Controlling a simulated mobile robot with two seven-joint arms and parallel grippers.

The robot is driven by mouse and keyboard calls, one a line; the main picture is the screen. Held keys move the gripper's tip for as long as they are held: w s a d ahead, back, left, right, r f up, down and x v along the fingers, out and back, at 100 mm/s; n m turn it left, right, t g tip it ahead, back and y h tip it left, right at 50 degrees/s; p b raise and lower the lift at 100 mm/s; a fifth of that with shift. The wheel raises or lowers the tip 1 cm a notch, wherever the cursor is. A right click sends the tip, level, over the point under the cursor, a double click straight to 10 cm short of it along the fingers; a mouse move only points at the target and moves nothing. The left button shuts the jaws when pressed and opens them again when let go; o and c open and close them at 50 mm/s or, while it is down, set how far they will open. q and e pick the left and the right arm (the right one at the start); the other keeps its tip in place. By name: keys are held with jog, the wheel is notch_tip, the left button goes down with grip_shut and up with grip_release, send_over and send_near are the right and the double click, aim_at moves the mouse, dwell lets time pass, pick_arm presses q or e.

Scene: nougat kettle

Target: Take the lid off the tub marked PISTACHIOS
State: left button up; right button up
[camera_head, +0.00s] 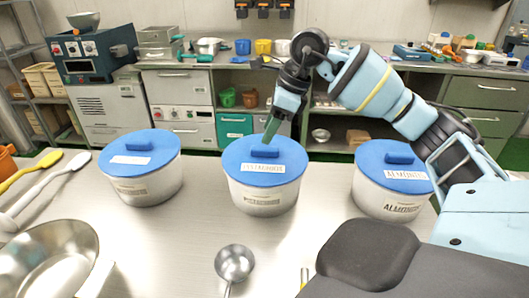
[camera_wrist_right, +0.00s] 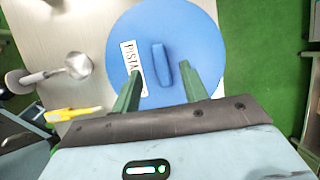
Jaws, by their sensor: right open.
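The PISTACHIOS tub (camera_head: 262,200) is white and stands upright in the middle of the table. Its blue lid (camera_head: 240,172) is on it, with a label and a raised handle (camera_head: 264,152). The lid (camera_wrist_right: 185,25) and its handle (camera_wrist_right: 161,66) also show in the right wrist view, where the label reads "PISTA". My right gripper (camera_head: 269,136) comes down from above at the handle. In the wrist view its green fingers (camera_wrist_right: 163,78) are apart, one toward each side of the handle; I cannot tell whether they touch the lid. My left gripper is out of view.
A similar blue-lidded tub (camera_head: 146,190) stands to the left, and the ALMONDS tub (camera_head: 385,198) to the right. A ladle (camera_head: 235,263) lies in front, a steel bowl (camera_head: 42,262) at the front left, with a white spoon (camera_head: 50,184) and yellow spoon (camera_head: 32,172) behind it.

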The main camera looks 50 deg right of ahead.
aim_at(260, 147)
jog(key=x, duration=0.4)
jog(key=shift+w+a, duration=0.1)
jog(key=shift+w+a+f, duration=0.1)
jog(key=shift+w+f, duration=0.05)
jog(key=shift+f, duration=0.3)
jog(key=shift+f, duration=0.25)
dwell(0.4)
grip_shut()
jog(key=shift+r, duration=0.2)
